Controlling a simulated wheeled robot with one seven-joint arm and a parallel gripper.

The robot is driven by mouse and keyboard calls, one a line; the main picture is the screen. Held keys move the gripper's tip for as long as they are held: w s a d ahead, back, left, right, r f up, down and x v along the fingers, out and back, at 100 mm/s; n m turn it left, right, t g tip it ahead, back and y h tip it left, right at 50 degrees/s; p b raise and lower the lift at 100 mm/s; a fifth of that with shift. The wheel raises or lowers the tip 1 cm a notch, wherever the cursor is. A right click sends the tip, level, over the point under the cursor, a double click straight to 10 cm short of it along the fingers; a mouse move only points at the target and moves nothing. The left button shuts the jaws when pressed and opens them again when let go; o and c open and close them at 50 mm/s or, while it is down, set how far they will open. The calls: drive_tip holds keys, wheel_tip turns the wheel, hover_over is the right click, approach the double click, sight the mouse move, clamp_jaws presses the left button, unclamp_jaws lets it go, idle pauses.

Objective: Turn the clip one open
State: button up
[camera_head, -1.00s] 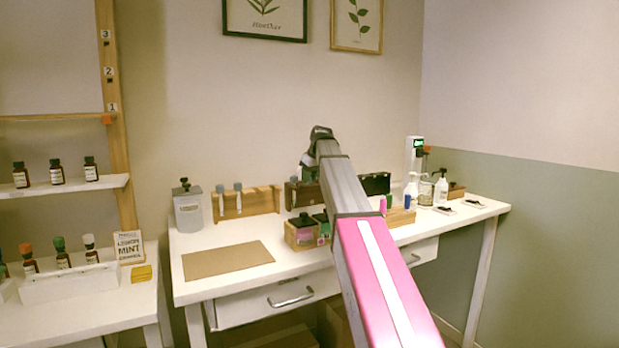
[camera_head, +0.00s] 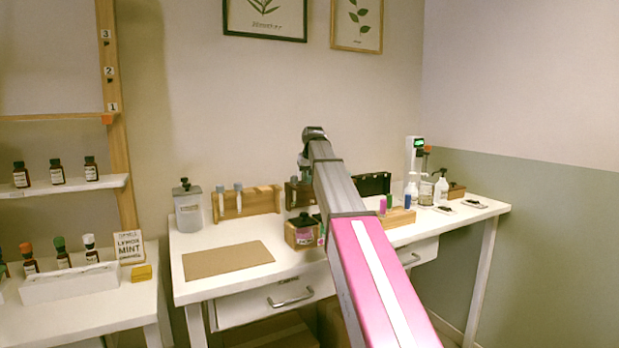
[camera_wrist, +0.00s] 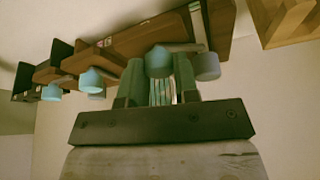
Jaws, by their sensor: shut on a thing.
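In the wrist view, a dark brown wooden rack (camera_wrist: 125,45) runs diagonally across the top, with several pale blue round-ended pieces along it. The two green fingers of my gripper (camera_wrist: 160,75) stand on either side of one blue-ended piece (camera_wrist: 158,60) and are shut on it. A pale ribbed part shows between the fingers below the blue end. I cannot read which clip is number one, nor tell whether the held piece is turned. In the head view, the dark rack (camera_head: 292,194) is partly behind my arm, which hides the gripper there.
A lighter wooden rack (camera_head: 262,200) with two blue-topped pieces stands left of the dark rack. A small wooden box (camera_head: 301,236) with a bottle is in front. A brown mat (camera_head: 228,259) lies on the white table. Pump bottles (camera_head: 411,187) stand at the right.

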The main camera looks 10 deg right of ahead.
drive_tip(key=m+h, duration=0.1)
drive_tip(key=m, duration=0.2)
drive_tip(key=m+h, duration=0.1)
drive_tip(key=m, duration=0.2)
drive_tip(key=shift+w+a+m+g+h, duration=0.1)
drive_tip(key=shift+a+m+g+h, duration=0.05)
drive_tip(key=shift+m+g+h, duration=0.15)
drive_tip(key=m, duration=0.2)
drive_tip(key=m+g+h, duration=0.1)
drive_tip(key=m, duration=0.2)
drive_tip(key=shift+h, duration=0.3)
drive_tip(key=shift+m+g, duration=0.3)
drive_tip(key=shift+m, duration=0.1)
drive_tip(key=o, duration=0.9)
drive_tip(key=shift+a+r, duration=0.1)
drive_tip(key=v, duration=1)
drive_tip(key=shift+a+r, duration=0.1)
drive_tip(key=shift+r, duration=0.2)
